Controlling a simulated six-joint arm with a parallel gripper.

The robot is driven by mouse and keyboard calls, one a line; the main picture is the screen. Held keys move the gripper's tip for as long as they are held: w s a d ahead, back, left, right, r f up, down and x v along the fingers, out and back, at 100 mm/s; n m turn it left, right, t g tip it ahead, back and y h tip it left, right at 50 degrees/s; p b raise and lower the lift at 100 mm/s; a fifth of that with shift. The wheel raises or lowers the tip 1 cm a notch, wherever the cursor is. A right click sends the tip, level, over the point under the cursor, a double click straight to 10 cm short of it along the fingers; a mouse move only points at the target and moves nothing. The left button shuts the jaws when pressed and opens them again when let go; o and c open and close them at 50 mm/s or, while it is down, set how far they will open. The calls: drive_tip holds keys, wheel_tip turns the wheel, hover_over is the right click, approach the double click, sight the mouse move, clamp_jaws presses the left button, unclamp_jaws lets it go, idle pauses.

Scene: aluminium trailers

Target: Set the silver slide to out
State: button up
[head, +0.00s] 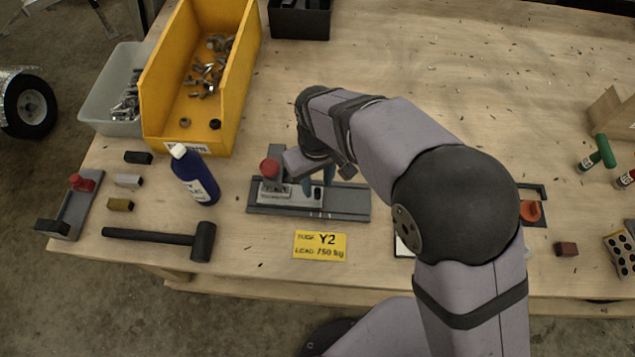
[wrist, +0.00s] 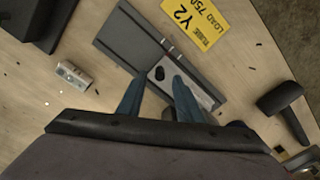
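The silver slide (head: 292,196) is a flat pale plate on a dark grey rail (head: 345,205). It sits toward the rail's left end in the head view, beside a grey upright with a red knob (head: 270,168). My gripper (head: 318,184) is over the slide's right part. In the wrist view, the two blue fingers of my gripper (wrist: 158,80) are apart, with the slide (wrist: 163,70) and its dark spot showing between the tips. I cannot tell whether either finger touches it. The red knob is hidden in the wrist view.
A yellow label (head: 320,245) lies in front of the rail. A blue bottle (head: 195,176) and a hammer (head: 160,238) are at left, with a yellow bin (head: 160,95) behind. A small silver block (wrist: 74,75) lies near the rail in the wrist view.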

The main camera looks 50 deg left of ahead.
drive_tip(key=shift+f+p, duration=0.3)
drive_tip(key=shift+f, duration=1)
clamp_jaws()
drive_tip(key=w+d, duration=0.8)
drive_tip(key=shift+w+d, duration=0.2)
unclamp_jaws()
drive_tip(key=shift+w+d, duration=0.1)
drive_tip(key=shift+r+b, duration=0.1)
drive_tip(key=shift+b, duration=0.2)
wheel_tip(320, 180, up, 7)
drive_tip(key=b, duration=0.2)
drive_tip(key=shift+r, duration=0.15)
